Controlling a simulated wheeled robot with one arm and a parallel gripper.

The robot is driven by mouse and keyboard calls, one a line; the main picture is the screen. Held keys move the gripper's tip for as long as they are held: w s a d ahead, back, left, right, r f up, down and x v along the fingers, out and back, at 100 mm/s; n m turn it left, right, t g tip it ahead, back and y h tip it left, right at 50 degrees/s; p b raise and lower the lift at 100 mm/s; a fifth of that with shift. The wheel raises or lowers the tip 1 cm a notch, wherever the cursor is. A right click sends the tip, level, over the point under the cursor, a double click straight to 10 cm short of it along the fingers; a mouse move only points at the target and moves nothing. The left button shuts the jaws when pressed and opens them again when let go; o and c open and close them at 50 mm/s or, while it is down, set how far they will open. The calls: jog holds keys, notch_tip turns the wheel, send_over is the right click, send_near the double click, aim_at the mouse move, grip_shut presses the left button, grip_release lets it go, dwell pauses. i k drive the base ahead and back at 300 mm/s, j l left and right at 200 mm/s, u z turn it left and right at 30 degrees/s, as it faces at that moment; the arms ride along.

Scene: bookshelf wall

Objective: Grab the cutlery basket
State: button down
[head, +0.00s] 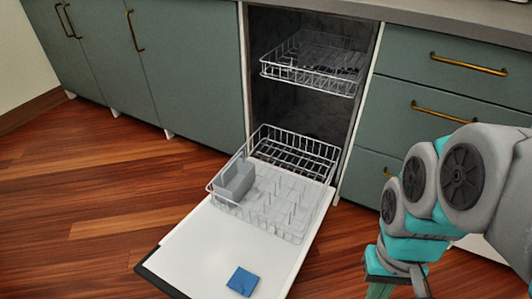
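The cutlery basket (235,180) is a grey box at the left side of the lower dishwasher rack (314,206). The rack is white wire and is pulled out over the lowered door. My arm comes in from the right edge and hangs down at the lower right. My gripper (381,291) is at the bottom edge of the view, partly cut off, well to the right of the basket and apart from it. Its fingertips are hidden or out of frame.
The dishwasher door (200,250) lies open and flat. A blue square item (243,281) lies on it near its outer end. The upper rack (312,80) is partly out. Green cabinets (185,60) flank the dishwasher. The wooden floor (100,220) at left is clear.

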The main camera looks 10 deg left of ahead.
aim_at(235, 181)
jog(key=j+u, duration=0.1)
jog(key=u, duration=0.3)
jog(key=j+u, duration=0.1)
jog(key=u, duration=0.7)
jog(key=i+j, duration=0.05)
